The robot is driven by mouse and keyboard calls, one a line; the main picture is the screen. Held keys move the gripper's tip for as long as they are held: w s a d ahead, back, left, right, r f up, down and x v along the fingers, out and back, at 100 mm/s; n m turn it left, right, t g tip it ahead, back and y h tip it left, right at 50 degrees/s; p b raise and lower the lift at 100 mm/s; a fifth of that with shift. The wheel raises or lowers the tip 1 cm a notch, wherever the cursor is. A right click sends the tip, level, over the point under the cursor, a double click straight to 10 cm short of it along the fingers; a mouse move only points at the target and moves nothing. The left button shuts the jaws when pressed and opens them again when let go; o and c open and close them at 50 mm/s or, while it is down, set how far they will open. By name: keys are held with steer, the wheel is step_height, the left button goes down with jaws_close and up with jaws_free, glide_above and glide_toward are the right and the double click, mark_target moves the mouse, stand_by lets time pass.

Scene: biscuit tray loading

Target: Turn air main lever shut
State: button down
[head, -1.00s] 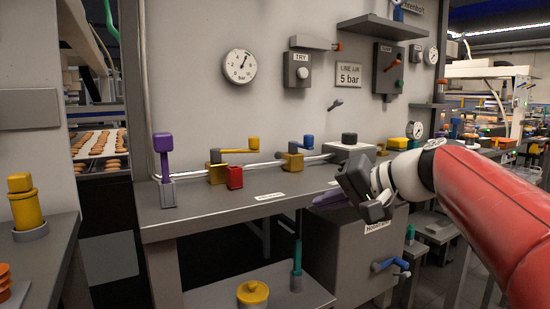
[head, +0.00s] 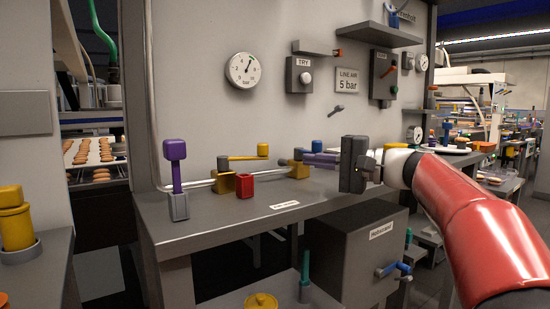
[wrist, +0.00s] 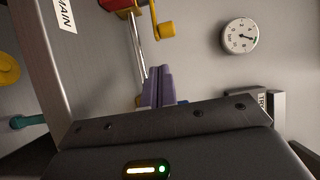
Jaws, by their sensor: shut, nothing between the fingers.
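The yellow handle also shows in the wrist view (wrist: 162,29). To its right is a second brass valve (head: 299,169) with a blue handle (head: 317,145), partly hidden by my fingers. A bench label (head: 285,205) lies in front; the wrist view shows the word MAIN (wrist: 66,15) on it. Which valve it names is unclear. My gripper (head: 306,158) has its purple fingers shut and empty, close beside the blue-handled valve; contact cannot be told.
A purple-topped post (head: 175,165) stands at the bench's left end. A round gauge (head: 241,70) and the TRY box (head: 299,75) are on the wall. The bench front (head: 220,222) is clear.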

mark_target(243, 157)
steer(key=p+x, duration=0.1)
steer(key=x, duration=0.8)
steer(key=shift+w+a+r+p, duration=0.1)
steer(key=shift+a+p, duration=0.15)
steer(key=shift+p, duration=0.1)
